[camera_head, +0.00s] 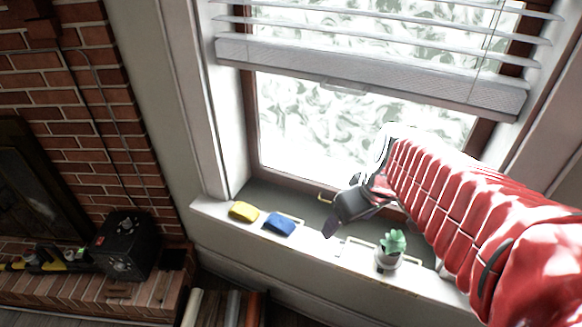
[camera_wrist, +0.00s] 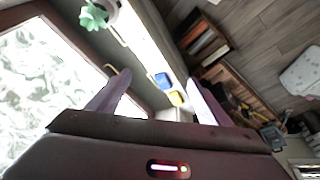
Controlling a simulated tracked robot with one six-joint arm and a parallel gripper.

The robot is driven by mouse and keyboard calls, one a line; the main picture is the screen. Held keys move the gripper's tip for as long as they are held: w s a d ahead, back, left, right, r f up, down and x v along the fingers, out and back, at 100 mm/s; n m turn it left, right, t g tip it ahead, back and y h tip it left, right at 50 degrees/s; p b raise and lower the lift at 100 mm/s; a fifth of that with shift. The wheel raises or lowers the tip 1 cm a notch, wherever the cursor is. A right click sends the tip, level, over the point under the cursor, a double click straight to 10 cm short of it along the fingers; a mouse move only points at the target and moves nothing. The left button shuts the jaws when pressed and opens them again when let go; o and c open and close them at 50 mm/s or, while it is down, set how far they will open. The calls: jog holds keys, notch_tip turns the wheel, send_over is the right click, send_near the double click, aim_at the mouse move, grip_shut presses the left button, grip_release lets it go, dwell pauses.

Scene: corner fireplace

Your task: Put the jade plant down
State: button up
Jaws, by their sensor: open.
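The jade plant (camera_head: 393,243), a small green succulent in a pale pot (camera_head: 387,262), stands upright on the white windowsill (camera_head: 310,243), toward its right end. It also shows at the top left of the wrist view (camera_wrist: 94,16). My gripper (camera_head: 332,224) is above the sill, left of the plant and apart from it. In the wrist view its two fingers (camera_wrist: 160,98) are spread, with nothing held between them. My red arm comes in from the right and passes just above and behind the plant.
A yellow item (camera_head: 244,211) and a blue item (camera_head: 279,224) lie on the sill, left of the plant. The window with lowered blinds (camera_head: 370,75) is behind. A black box (camera_head: 124,246) stands on the brick hearth at left. Books (camera_head: 230,308) stand below the sill.

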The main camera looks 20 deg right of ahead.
jog(key=s+a+r+m+t, duration=0.1)
jog(key=s+a+r+m, duration=0.1)
jog(key=s+a+r, duration=0.2)
jog(key=s+a, duration=0.2)
jog(key=a, duration=0.2)
jog(key=shift+r+m+t+h, duration=0.25)
jog(key=shift+m+t+h, duration=0.05)
dwell(1.0)
